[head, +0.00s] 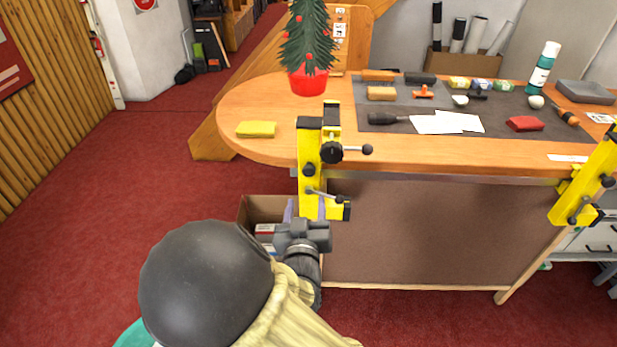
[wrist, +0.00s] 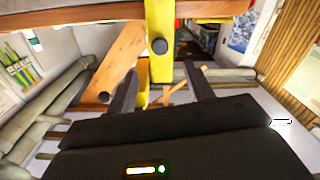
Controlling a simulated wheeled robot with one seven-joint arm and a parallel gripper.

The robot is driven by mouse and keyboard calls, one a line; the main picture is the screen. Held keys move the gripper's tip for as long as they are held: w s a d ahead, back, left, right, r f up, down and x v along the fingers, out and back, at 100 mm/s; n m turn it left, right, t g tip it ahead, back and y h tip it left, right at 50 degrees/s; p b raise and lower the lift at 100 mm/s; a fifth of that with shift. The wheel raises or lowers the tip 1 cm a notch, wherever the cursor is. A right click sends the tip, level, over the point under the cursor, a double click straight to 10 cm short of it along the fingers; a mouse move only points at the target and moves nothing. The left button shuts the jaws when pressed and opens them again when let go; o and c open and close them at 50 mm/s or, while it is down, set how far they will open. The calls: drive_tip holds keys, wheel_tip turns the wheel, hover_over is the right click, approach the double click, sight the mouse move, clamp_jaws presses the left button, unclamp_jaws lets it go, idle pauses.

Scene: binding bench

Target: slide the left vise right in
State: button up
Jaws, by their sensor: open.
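The left vise (head: 308,165) is yellow with black knobs and handles and is mounted on the front edge of the wooden bench. Its lower arm hangs below the bench top. My gripper (head: 305,210) is open, low in front of the bench and close to the vise's lower end. In the wrist view, the yellow vise (wrist: 159,22) stands upright beyond the gap between my fingers (wrist: 160,76), with a dark round knob on it. I see nothing held. Whether a finger touches the vise I cannot tell.
A second yellow vise (head: 585,185) is mounted at the bench's right. A cardboard box (head: 258,207) stands below, left of the bench panel.

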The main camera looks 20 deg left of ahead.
sight(309, 173)
drive_tip(key=p+x, duration=0.1)
drive_tip(key=x, duration=1)
drive_tip(key=shift+c, duration=0.2)
clamp_jaws()
